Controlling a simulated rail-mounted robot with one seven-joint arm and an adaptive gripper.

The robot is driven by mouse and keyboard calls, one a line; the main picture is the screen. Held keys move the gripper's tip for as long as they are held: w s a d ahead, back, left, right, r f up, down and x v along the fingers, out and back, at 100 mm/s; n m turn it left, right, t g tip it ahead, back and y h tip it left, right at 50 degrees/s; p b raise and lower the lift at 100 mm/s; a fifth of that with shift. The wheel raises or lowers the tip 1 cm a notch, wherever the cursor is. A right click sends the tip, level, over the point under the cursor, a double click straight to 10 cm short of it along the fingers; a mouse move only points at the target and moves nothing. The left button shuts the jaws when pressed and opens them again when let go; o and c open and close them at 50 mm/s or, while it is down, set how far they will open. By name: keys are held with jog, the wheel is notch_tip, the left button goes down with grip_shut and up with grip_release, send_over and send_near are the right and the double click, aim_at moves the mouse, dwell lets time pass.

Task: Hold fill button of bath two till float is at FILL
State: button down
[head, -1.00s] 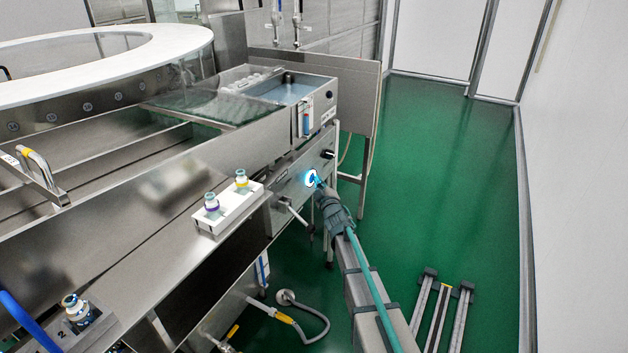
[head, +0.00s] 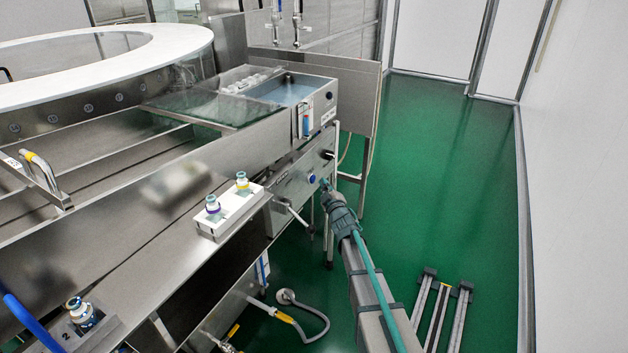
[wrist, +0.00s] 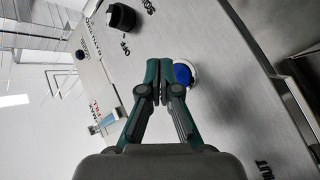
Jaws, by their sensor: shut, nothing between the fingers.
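The blue fill button (head: 312,179) sits on the steel front panel below the water-filled bath (head: 322,92) and is unlit. In the wrist view the blue button (wrist: 183,74) shows partly behind a fingertip. My gripper (head: 325,186) is shut and empty, its tips just in front and to the right of the button in the head view; a small gap shows there. The shut fingertips also show in the wrist view (wrist: 164,82). The level gauge (head: 307,119) is on the bath's front; its blue part shows, but the float's exact height against the red FILL mark (wrist: 96,105) is too small to tell.
A black knob (head: 328,155) is on the panel above the button, and it shows in the wrist view (wrist: 121,17). A lever handle (head: 291,212) juts out below left. A white holder (head: 230,211) with two bottles stands on the left ledge.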

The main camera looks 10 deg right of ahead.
jog(key=s+d, duration=0.1)
jog(key=s+d+p, duration=0.1)
jog(key=d, duration=0.1)
jog(key=shift+s+d+p, duration=0.2)
jog(key=shift+d+p, duration=0.05)
jog(key=shift+p, duration=0.05)
jog(key=s+d+f+m+g+h, duration=0.5)
jog(key=d+f+m, duration=0.1)
jog(key=f, duration=0.5)
jog(key=s+f+m+g+p, duration=0.1)
jog(key=s+f+m+g, duration=0.4)
jog(key=s+f, duration=1.15)
jog(key=s+a+f+g+p, duration=0.1)
jog(key=s+g, duration=0.4)
jog(key=s, duration=1.1)
jog(key=s+a+f+g+y+p, duration=0.1)
jog(key=s+a+f+g, duration=0.2)
jog(key=s, duration=1.3)
jog(key=s+a+f+g+y+p, duration=0.1)
jog(key=s+g, duration=0.6)
jog(key=s, duration=0.9)
jog(key=shift+s+a+f+m+p, duration=0.15)
jog(key=shift+a+f+m+p, duration=0.15)
jog(key=shift+a+f, duration=0.65)
